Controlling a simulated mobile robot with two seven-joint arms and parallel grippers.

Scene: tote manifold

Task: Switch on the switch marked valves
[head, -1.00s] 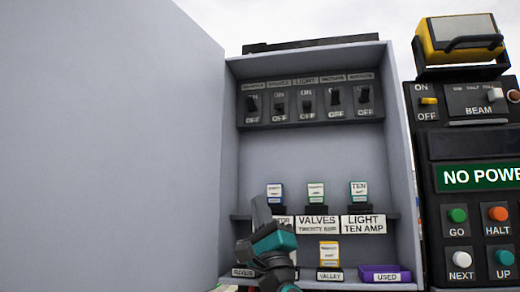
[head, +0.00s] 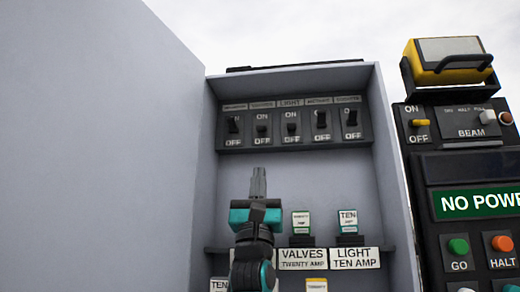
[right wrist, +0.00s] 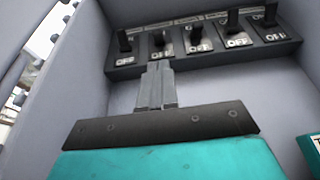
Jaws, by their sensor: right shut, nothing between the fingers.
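A dark switch panel (head: 305,143) with several levers is fixed high on the back wall of the open grey cabinet. The second switch from the left (head: 262,130) has a small label above it, too blurred to read surely, that looks like VALVES. Its lever appears down, with ON visible above it. My right gripper (head: 258,170) is shut and empty, fingers pointing up, below that second switch and apart from it. In the right wrist view, the fingertips (right wrist: 158,66) line up just under the second switch (right wrist: 158,40). My left gripper is not in view.
A shelf below holds fuses (head: 301,223) above plates, one reading VALVES TWENTY AMP (head: 302,261). A large grey door or side panel (head: 90,150) fills the left. A control box (head: 425,170) showing NO POWER stands on the right.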

